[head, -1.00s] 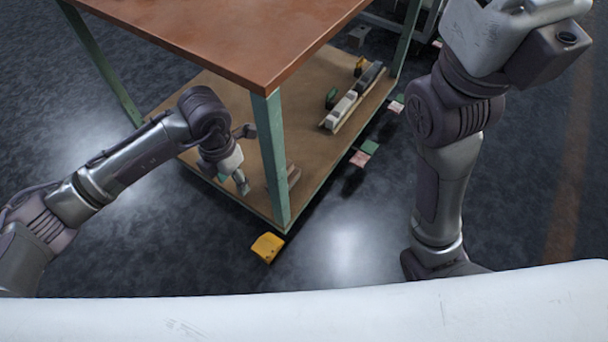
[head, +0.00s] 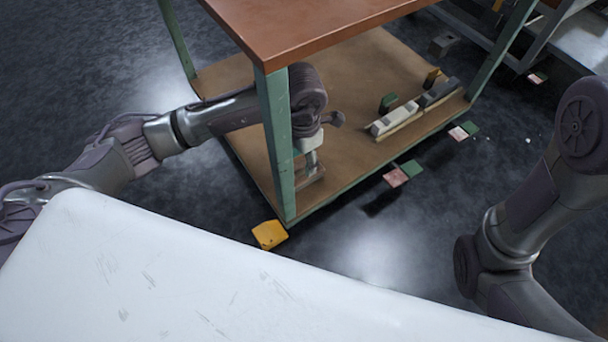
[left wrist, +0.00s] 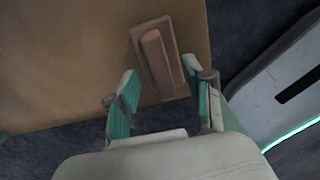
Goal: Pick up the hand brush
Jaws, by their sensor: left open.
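A brown wooden block with a raised, rounded ridge along it, which looks like the hand brush, lies on the lower shelf near its edge; it shows in the left wrist view (left wrist: 157,58). In the head view the brush (head: 314,178) is small and partly hidden under my left gripper (head: 312,162). In the left wrist view my left gripper (left wrist: 160,72) is open and empty, with green-padded fingers. The near end of the brush appears between the fingertips; I cannot tell the height gap. My right gripper is out of view.
The table's orange-brown top (head: 310,22) overhangs the lower shelf (head: 345,75). A green table leg (head: 277,145) stands close beside my left arm. Grey and white blocks (head: 395,120) lie along the shelf's right side. A yellow piece (head: 269,234) lies on the floor by the leg.

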